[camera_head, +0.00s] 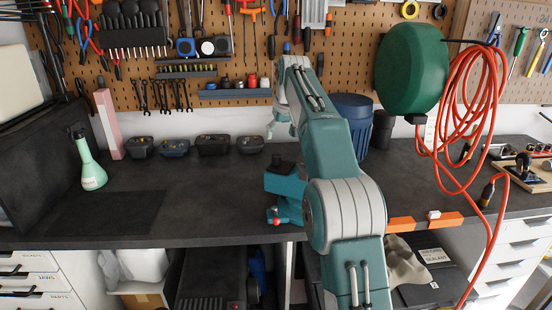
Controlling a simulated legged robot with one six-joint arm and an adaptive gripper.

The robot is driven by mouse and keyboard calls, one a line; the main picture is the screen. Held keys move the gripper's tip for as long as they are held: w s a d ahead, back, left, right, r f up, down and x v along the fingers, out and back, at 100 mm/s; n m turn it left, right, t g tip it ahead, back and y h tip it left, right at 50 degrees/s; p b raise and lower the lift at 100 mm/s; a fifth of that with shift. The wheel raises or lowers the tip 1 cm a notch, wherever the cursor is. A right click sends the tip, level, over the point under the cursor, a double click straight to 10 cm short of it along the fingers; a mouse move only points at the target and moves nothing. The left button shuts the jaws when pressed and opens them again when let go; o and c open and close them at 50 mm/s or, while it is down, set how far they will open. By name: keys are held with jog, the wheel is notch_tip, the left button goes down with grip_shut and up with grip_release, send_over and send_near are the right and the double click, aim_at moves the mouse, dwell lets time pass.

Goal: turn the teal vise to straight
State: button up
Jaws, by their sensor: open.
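The teal vise (285,195) stands at the front edge of the dark workbench (160,212), near the middle of the picture. It has a dark top part and a small red part low at its front. My arm passes just right of it and hides some of its right side. My gripper (272,130) is at the far end of the arm, small in the picture, above the back of the bench. It is open, beyond and above the vise and apart from it. I cannot make out anything between its fingers.
A green spray bottle (92,165) and a pink block (108,125) stand at the left. Several dark bins (213,145) line the back. A blue bin (352,125) stands behind my arm. A red hose (470,110) hangs at the right.

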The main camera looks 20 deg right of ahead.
aim_at(277, 155)
jog(key=x, duration=1.1)
jog(key=shift+w+d+f, duration=0.3)
jog(key=shift+w, duration=0.05)
grip_shut()
